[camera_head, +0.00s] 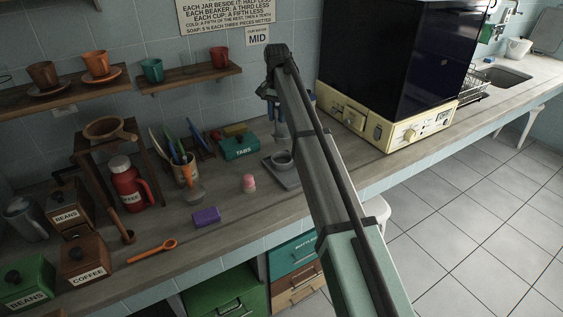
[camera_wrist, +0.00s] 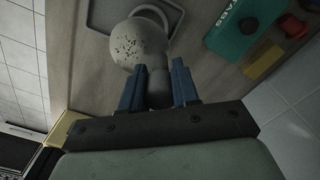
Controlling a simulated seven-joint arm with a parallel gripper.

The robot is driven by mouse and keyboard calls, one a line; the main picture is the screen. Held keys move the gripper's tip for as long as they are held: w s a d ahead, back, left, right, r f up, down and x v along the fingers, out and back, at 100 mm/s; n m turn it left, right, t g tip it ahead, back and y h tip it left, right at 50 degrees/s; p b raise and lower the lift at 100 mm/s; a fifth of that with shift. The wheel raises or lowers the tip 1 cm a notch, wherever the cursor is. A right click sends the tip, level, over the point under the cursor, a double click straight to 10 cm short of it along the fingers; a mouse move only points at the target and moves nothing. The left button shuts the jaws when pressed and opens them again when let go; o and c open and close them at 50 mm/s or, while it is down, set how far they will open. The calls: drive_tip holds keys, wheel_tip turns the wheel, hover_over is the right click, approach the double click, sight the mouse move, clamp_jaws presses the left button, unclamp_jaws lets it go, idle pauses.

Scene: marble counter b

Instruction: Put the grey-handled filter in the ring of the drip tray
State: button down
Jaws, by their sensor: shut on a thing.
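The grey-handled filter (camera_wrist: 140,44) is a round grey bowl with small dark holes. My gripper (camera_wrist: 157,72) is shut on its handle between two blue fingers. In the head view my gripper (camera_head: 277,103) is above the back of the counter, with part of the filter (camera_head: 281,130) showing below it. The grey drip tray (camera_head: 289,178) lies on the counter, with its round ring (camera_head: 281,158) on top. In the wrist view the filter overlaps the tray (camera_wrist: 180,12) and covers part of the ring. The gap between filter and ring is unclear.
A teal TABS box (camera_head: 239,147) stands left of the tray. The cream machine (camera_head: 400,130) stands to the right. A wall shelf (camera_head: 190,80) is at the back left.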

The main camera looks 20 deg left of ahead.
wheel_tip(320, 180, down, 10)
idle(0.6)
drive_tip(key=shift+f, duration=0.2)
drive_tip(key=c, duration=0.8)
unclamp_jaws()
drive_tip(key=shift+r, duration=0.15)
wheel_tip(320, 180, up, 12)
drive_tip(key=shift+r, duration=0.1)
